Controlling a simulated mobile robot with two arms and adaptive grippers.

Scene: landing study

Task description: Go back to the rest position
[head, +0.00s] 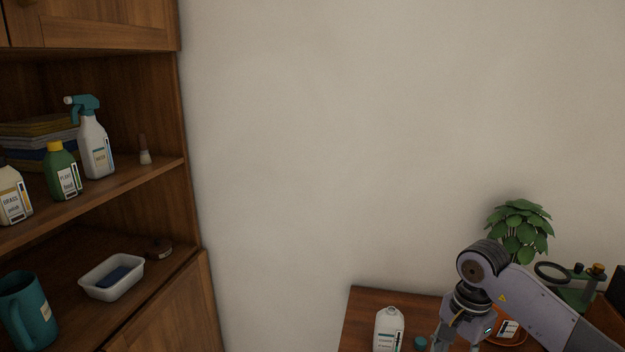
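My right arm comes in from the right edge. My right gripper (456,334) hangs down over the wooden table (368,302) at the lower right. Its fingertips are cut off by the bottom edge, so I cannot tell whether it is open or shut. A white bottle (388,330) stands on the table to the left of the gripper, apart from it in the picture. A small teal object (420,344) lies between them. My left gripper is not in view.
A wooden shelf unit (188,215) on the left holds a spray bottle (96,150), a green bottle (62,172), a white tub (88,290) and a teal jug (40,318). A plant (520,225) and a green device (578,291) stand behind my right arm. Bare wall fills the middle.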

